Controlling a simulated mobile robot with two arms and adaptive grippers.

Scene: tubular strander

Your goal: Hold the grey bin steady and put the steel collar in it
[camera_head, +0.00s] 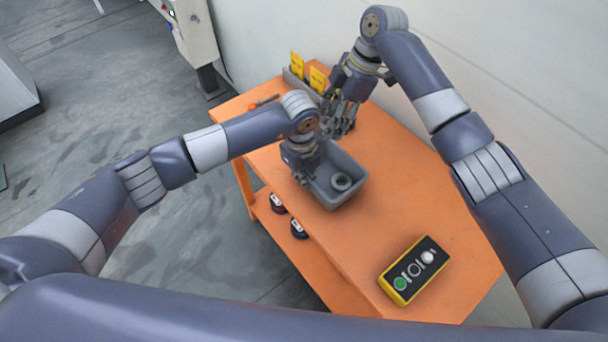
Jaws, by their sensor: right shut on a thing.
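My right gripper (337,130) is at the bin's far edge and shut, apparently on the bin's rim; the exact contact is partly hidden by my left wrist.
A yellow and black button box (415,270) lies on the near right of the orange table (400,180). Yellow cards (317,79) stand in a grey holder at the back. Black-based objects (299,229) sit on the lower shelf. The tabletop right of the bin is clear.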

